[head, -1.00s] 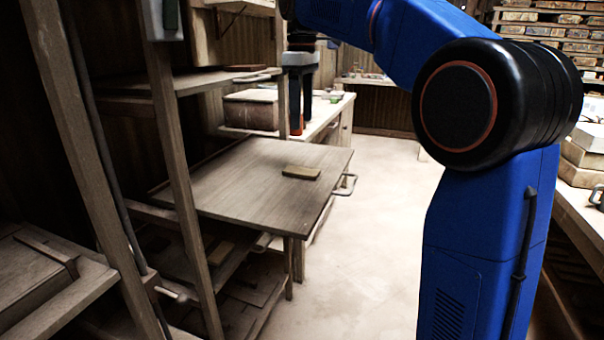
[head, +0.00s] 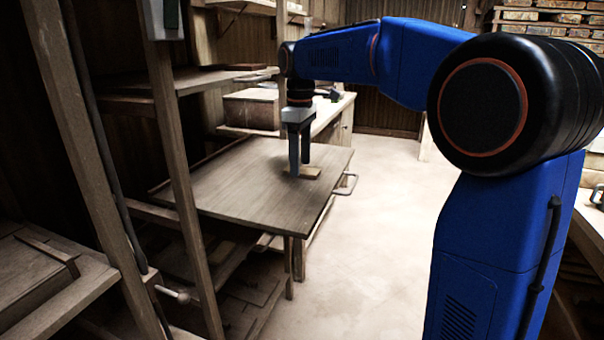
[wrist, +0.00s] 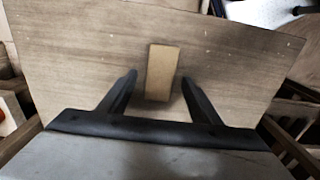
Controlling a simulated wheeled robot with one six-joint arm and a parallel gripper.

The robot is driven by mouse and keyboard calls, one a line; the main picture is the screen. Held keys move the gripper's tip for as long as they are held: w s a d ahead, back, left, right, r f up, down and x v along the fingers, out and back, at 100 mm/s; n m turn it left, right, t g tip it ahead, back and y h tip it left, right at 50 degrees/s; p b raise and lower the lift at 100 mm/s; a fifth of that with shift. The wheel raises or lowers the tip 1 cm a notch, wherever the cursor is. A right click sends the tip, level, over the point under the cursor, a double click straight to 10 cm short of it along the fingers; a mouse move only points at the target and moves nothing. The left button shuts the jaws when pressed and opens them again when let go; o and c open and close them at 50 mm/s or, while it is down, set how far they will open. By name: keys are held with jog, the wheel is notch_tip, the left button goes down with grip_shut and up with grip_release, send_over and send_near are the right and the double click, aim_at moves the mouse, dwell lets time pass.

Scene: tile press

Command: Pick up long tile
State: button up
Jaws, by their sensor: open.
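The long tile (head: 312,172) is a small tan rectangular block lying flat on the brown wooden board. In the wrist view the tile (wrist: 162,72) lies ahead of and between the two dark fingers, with a gap on each side. My gripper (head: 299,172) points down at the tile in the head view, and its fingers hide part of it. The gripper (wrist: 160,85) is open with nothing between its fingers held. I cannot tell how high the fingertips are above the board.
The wooden board (head: 235,195) is otherwise bare and juts out from the shelving. A shelf post (head: 178,160) stands to its left. A wooden box (head: 252,108) sits behind the board. A metal handle (head: 347,184) is at the board's right side. Open floor (head: 375,230) lies to the right.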

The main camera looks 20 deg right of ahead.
jog(key=shift+f, duration=0.6)
jog(key=c, duration=1.2)
